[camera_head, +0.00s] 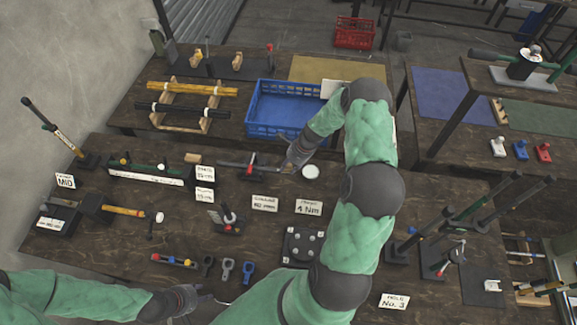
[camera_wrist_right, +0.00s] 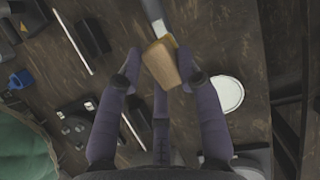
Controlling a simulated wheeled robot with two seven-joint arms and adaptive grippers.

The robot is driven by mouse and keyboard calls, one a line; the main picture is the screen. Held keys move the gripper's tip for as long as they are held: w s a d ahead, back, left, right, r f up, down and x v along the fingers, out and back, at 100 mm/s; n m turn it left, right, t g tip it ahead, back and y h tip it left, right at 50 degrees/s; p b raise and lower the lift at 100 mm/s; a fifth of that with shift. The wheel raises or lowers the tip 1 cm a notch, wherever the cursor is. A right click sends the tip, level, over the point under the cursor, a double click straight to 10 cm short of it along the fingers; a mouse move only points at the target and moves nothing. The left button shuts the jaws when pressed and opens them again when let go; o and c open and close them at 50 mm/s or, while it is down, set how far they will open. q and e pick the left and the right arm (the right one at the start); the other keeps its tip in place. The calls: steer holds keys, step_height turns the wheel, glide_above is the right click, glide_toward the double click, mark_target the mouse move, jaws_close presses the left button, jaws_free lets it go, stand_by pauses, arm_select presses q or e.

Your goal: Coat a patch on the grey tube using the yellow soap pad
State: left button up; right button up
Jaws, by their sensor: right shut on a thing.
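My right gripper (camera_wrist_right: 160,85) is shut on a tan wooden block (camera_wrist_right: 161,66). A yellowish edge, which looks like the soap pad (camera_wrist_right: 173,41), shows at the block's far side. The grey tube (camera_wrist_right: 152,12) comes in from the top of the wrist view and runs up to the pad; I cannot tell whether they touch. In the head view the grey tube (camera_head: 236,164) lies level near a red-handled clamp (camera_head: 252,159), and my right gripper (camera_head: 292,158) is at its right end, hiding the block. My left gripper (camera_head: 192,299) is low at the front; its jaws are unclear.
A white round dish (camera_head: 310,171) stands just right of my right gripper. A blue crate (camera_head: 250,122) is behind it. Label cards, including a white one (camera_head: 265,203), and several small tools lie in front.

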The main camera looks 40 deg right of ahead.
steer(key=shift+r+p, duration=2.05)
steer(key=shift+r, duration=0.7)
steer(key=shift+r+p, duration=1.25)
steer(key=shift+r, duration=0.25)
